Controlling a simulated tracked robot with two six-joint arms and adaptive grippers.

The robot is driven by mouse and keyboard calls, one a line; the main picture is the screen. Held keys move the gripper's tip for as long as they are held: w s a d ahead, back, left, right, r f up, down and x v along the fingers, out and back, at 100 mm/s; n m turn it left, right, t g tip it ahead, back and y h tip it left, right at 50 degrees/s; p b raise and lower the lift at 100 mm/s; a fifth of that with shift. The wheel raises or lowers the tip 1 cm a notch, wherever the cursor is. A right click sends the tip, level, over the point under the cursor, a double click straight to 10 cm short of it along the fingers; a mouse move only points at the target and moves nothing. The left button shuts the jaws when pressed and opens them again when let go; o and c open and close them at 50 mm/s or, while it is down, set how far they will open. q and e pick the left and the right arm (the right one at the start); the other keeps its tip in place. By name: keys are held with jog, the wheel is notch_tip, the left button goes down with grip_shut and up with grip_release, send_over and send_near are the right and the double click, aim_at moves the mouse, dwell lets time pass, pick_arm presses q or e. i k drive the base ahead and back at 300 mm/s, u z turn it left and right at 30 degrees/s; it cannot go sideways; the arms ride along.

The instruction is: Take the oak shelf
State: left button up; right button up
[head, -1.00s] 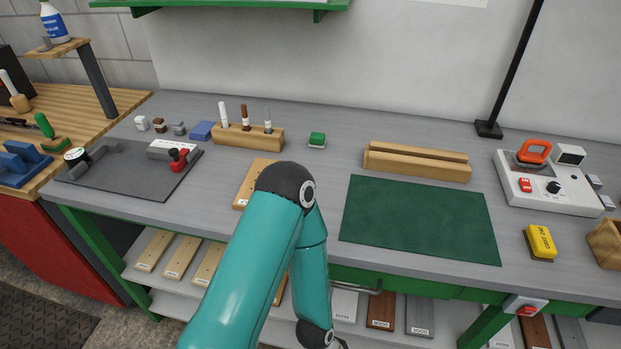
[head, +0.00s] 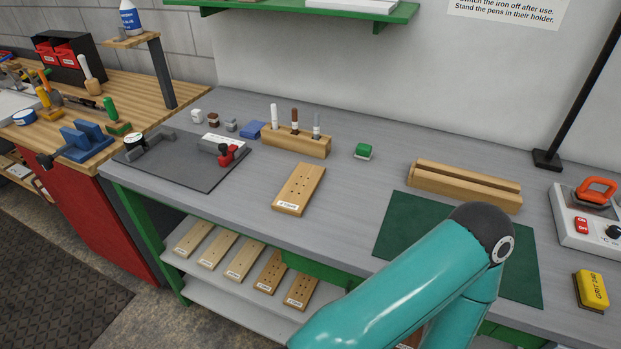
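A light-brown wooden board (head: 300,188) with a few dark holes and a white label lies flat on the grey bench, left of the green mat. Its label is too small to read surely, so I cannot tell if it is the oak shelf. Several similar labelled boards lie side by side on the rack under the bench, among them a plain one (head: 218,250) and one with holes (head: 301,290). A teal arm of mine crosses the lower right, over part of the mat. Neither gripper shows in the head view.
The bench around the lone board is clear.

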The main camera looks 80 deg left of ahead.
aim_at(293, 199)
jog(key=u, duration=0.15)
jog(key=k, duration=0.8)
jog(key=u, duration=3.95)
jog(key=k, duration=0.1)
jog(key=z, duration=1.85)
jog(key=i, duration=0.45)
jog(key=k, duration=0.45)
jog(key=u, duration=0.15)
